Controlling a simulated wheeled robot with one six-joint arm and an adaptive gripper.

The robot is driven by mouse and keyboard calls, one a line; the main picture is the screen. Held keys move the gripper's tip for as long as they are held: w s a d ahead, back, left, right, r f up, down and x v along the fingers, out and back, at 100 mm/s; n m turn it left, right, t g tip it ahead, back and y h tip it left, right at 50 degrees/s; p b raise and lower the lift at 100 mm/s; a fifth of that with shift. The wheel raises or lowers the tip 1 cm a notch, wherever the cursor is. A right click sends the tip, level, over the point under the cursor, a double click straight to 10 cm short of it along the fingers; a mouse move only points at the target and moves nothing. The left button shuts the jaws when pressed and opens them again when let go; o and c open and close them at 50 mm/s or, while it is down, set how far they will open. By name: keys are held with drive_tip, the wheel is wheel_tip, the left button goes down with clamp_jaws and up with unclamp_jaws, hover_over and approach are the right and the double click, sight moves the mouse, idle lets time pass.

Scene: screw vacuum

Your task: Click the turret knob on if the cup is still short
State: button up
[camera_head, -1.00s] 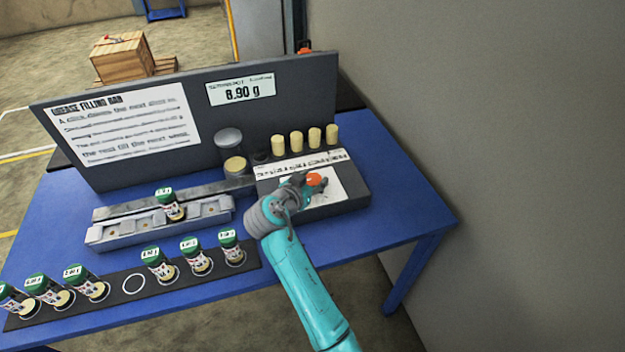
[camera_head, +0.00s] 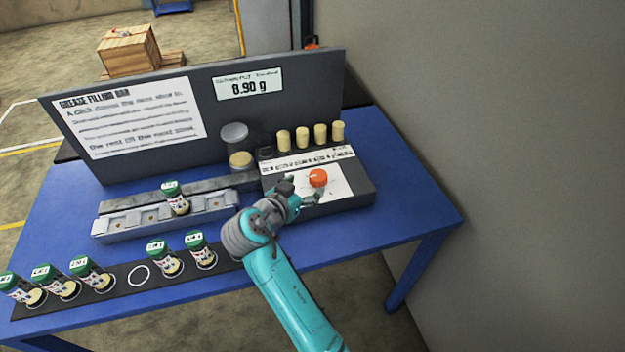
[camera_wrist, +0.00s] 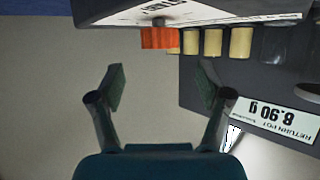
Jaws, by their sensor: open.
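The orange turret knob (camera_head: 318,178) sits on the white plate of the grey dispenser box (camera_head: 345,197); it also shows in the wrist view (camera_wrist: 160,38). My gripper (camera_head: 301,190) is open and empty, just left of and in front of the knob. In the wrist view the knob lies beyond and between my open fingertips (camera_wrist: 160,82), apart from them. A green-lidded cup (camera_head: 176,203) stands in the grey rail (camera_head: 120,225). The cup's own label is too small to read.
Several pale yellow cylinders (camera_head: 302,137) stand in a row behind the knob. Several green-lidded cups (camera_head: 92,272) stand on the black strip (camera_head: 113,296), with one empty white ring. A grey sign panel (camera_head: 215,130) rises behind. My arm covers the strip's right end.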

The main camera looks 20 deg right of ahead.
drive_tip(key=shift+v, duration=1.95)
